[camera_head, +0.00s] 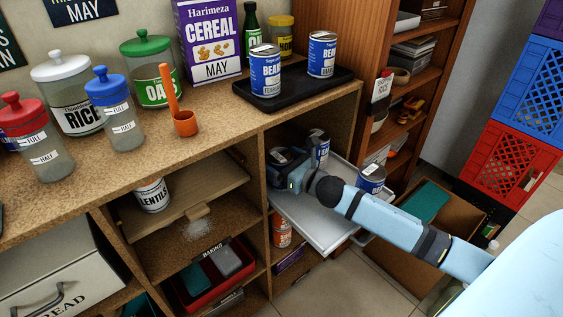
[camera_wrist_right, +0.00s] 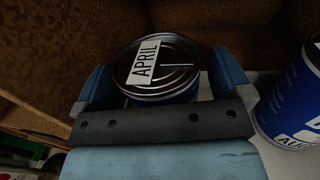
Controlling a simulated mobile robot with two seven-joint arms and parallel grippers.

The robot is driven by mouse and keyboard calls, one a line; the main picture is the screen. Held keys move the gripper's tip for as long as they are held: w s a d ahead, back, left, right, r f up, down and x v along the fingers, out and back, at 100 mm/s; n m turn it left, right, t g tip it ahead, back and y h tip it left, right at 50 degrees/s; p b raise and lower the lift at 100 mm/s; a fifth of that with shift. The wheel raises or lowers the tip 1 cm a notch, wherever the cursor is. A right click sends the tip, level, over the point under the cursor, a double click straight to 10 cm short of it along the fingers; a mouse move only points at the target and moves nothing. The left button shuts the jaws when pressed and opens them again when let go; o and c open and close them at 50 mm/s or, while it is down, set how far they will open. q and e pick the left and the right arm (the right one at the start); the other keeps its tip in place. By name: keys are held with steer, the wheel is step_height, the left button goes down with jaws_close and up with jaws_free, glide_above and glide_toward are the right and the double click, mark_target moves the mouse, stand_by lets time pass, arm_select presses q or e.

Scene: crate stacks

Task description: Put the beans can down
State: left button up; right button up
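My right gripper (camera_wrist_right: 163,85) reaches into the right cubby, its two fingers on either side of a blue beans can whose lid (camera_wrist_right: 160,65) is marked APRIL. Narrow light gaps seem to show between the can's side and the fingers, so I take the gripper as open around it. In the head view this can (camera_head: 277,158) is at the left of the grey pull-out tray (camera_head: 318,219), partly hidden by my gripper (camera_head: 296,179); its base is hidden. Another can (camera_head: 318,147) stands behind, and one (camera_head: 371,177) to the right. My left gripper is not in view.
Two beans cans (camera_head: 265,75) stand on a black tray (camera_head: 293,92) on the counter, beside a cereal box (camera_head: 208,40) and jars. The cubby's divider (camera_head: 257,190) is close left of my gripper. In the wrist view a blue can (camera_wrist_right: 290,100) is close at right.

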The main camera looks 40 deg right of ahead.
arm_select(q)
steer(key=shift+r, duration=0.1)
arm_select(e)
steer(key=shift+r, duration=0.1)
steer(key=shift+s, duration=0.25)
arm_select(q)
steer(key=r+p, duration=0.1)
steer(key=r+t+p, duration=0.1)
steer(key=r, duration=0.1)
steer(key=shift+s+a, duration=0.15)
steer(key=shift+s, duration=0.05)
arm_select(e)
steer(key=v, duration=1.1)
steer(key=shift+s+d, duration=0.2)
steer(key=shift+s, duration=0.05)
steer(key=s+a+r+m+y, duration=0.1)
steer(key=s+a+r+m, duration=0.3)
steer(key=a+m, duration=0.5)
steer(key=s+a+r+m+y, duration=0.2)
steer(key=a+m, duration=0.7)
steer(key=m, duration=0.5)
steer(key=s+a+r+m+y, duration=0.2)
steer(key=s+a+r+m, duration=0.3)
steer(key=a+m, duration=0.4)
steer(key=shift+s+a+r+m+t, duration=0.3)
steer(key=shift+r+m, duration=0.15)
steer(key=shift+m, duration=1.25)
